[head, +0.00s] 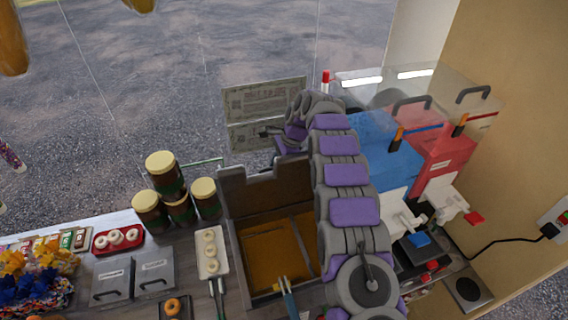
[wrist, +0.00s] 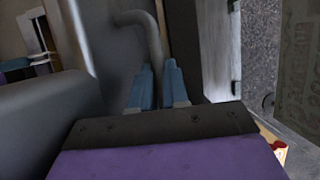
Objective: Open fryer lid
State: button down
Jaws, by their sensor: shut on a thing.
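The fryer (head: 233,262) stands in the middle of the counter in the head view, with golden oil showing in its open top. A dark grey upright panel (head: 262,192), which looks like its raised lid, stands along its back edge. My arm reaches over the fryer's right side and hides part of it. In the wrist view, my gripper (wrist: 157,74) has its blue fingers shut on a curved grey handle (wrist: 150,32). The head view does not show clearly where that handle joins the panel.
Several jars (head: 163,176) with cream lids and a white tray of dough rings (head: 212,270) stand left of the fryer. Blue (head: 385,150) and red (head: 440,140) slush machines stand close to the right of my arm. Sign boards (head: 262,100) stand behind.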

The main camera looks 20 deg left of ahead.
jog(key=shift+w+r, duration=0.1)
jog(key=shift+w, duration=0.35)
jog(key=shift+w+a+f+p, duration=0.2)
jog(key=shift+w+a+p, duration=0.15)
jog(key=shift+w+p, duration=0.1)
jog(key=c, duration=1.4)
grip_release()
jog(key=shift+o, duration=1.4)
jog(key=shift+w+a+f, duration=0.1)
jog(key=shift+a+f, duration=0.1)
jog(key=shift+f, duration=0.05)
jog(key=shift+d, duration=0.1)
jog(key=shift+r, duration=0.1)
